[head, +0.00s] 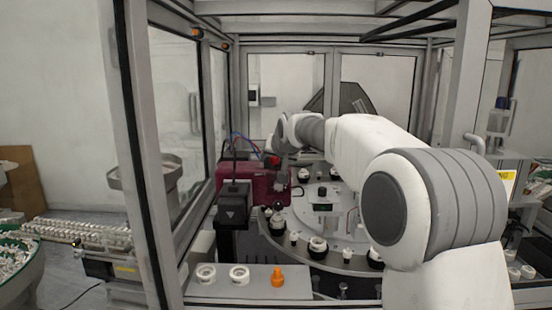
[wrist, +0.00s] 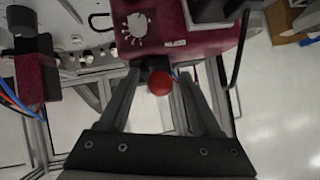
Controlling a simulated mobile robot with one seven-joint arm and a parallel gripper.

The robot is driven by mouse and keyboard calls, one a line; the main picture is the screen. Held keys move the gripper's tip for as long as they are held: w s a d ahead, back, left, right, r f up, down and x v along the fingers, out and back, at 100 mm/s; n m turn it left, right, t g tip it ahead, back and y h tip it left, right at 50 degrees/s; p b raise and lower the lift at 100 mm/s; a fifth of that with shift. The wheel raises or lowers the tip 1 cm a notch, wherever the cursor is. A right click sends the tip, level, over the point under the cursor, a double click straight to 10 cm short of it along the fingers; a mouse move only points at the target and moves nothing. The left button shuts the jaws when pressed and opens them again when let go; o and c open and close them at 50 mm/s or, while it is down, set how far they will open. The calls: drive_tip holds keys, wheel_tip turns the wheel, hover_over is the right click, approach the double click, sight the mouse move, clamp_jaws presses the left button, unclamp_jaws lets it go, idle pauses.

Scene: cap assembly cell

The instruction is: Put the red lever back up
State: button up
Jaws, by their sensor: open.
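The red lever shows as a round red knob (wrist: 160,82) in the wrist view, in front of the maroon machine box (wrist: 165,30). A short dark part shows behind the knob; the rest of the lever is hidden. My gripper (wrist: 159,92) is open, with one dark finger on each side of the knob and visible gaps to both. In the head view the red knob (head: 274,162) is small, at the top of the maroon box (head: 262,186), close to the end of my arm. I cannot tell the lever's exact angle.
A round table (head: 330,212) with several white and black parts lies right of the box. A black block (head: 234,206) stands in front of the box. A front ledge (head: 214,292) holds white rings and an orange piece (head: 277,277). Frame posts stand on both sides.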

drive_tip(key=b+v, duration=0.3)
drive_tip(key=v, duration=1.4)
drive_tip(key=shift+s+b, duration=0.2)
drive_tip(key=shift+b, duration=0.15)
drive_tip(key=s+d+f+g+h, duration=0.1)
drive_tip(key=s+d+f, duration=0.3)
drive_tip(key=s+f, duration=0.4)
drive_tip(key=s+d+f+g+h, duration=0.1)
drive_tip(key=s+d+f, duration=0.3)
drive_tip(key=s+f, duration=0.5)
drive_tip(key=s+d+f+g+h, duration=0.1)
drive_tip(key=s+d+f+g, duration=0.2)
drive_tip(key=s+f, duration=0.5)
drive_tip(key=s+d, duration=0.1)
drive_tip(key=s, duration=0.6)
drive_tip(key=shift+s+f+n, duration=0.2)
drive_tip(key=shift+s+n, duration=0.2)
drive_tip(key=shift+d, duration=0.1)
